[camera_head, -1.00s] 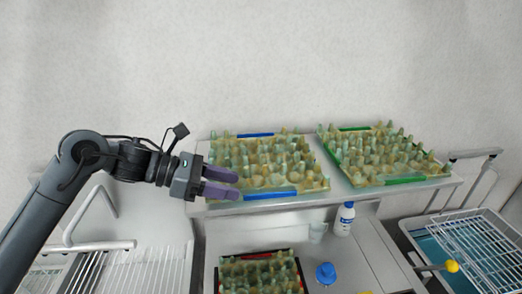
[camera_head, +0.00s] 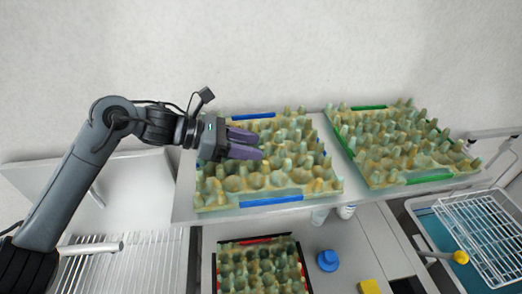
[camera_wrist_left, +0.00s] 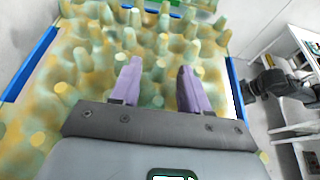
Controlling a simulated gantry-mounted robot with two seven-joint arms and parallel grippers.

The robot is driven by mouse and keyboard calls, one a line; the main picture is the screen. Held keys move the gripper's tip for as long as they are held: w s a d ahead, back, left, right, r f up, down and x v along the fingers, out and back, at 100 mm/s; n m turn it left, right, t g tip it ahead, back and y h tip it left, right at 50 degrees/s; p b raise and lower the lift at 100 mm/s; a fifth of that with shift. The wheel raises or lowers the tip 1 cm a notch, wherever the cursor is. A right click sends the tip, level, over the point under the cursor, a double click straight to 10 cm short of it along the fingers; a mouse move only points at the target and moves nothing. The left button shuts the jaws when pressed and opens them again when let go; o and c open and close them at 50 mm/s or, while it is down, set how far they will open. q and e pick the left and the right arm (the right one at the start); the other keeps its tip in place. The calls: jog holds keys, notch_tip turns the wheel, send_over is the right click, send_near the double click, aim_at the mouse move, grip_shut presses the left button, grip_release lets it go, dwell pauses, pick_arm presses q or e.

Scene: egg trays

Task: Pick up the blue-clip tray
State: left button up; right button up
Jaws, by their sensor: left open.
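The blue-clip tray (camera_head: 328,185) is a mottled green-and-tan egg tray with pegs, flat on the left part of the shelf. One blue clip (camera_head: 252,116) is on its far edge and another blue clip (camera_head: 270,201) on its near edge. My left gripper (camera_head: 258,145) reaches over the tray's left half with purple fingers apart. In the left wrist view the open fingers (camera_wrist_left: 158,75) point across the tray's pegs (camera_wrist_left: 90,80), with nothing held between them. Blue clips show there at the left edge (camera_wrist_left: 30,64) and right edge (camera_wrist_left: 236,88). I cannot tell whether the fingers touch pegs.
A green-clip tray (camera_head: 418,178) lies to the right, separated by a strip of shelf. A red-clip tray (camera_head: 255,239) sits lower in front. A blue-capped bottle (camera_head: 327,260), a yellow block (camera_head: 370,286) and a wire basket (camera_head: 480,240) are nearby. A wall stands behind.

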aim_at(269, 158)
pick_arm(q)
jog(key=shift+d+f+p, duration=0.15)
jog(key=shift+d+p, duration=0.2)
jog(key=shift+d, duration=0.2)
jog(key=p+x, duration=0.1)
jog(key=x, duration=0.2)
jog(key=shift+d+f+p, duration=0.1)
jog(key=shift+p, duration=0.3)
jog(key=shift+w+d+f, duration=0.1)
jog(key=shift+d+f, duration=0.2)
jog(key=shift+d, duration=0.15)
jog(key=shift+c, duration=0.3)
grip_shut()
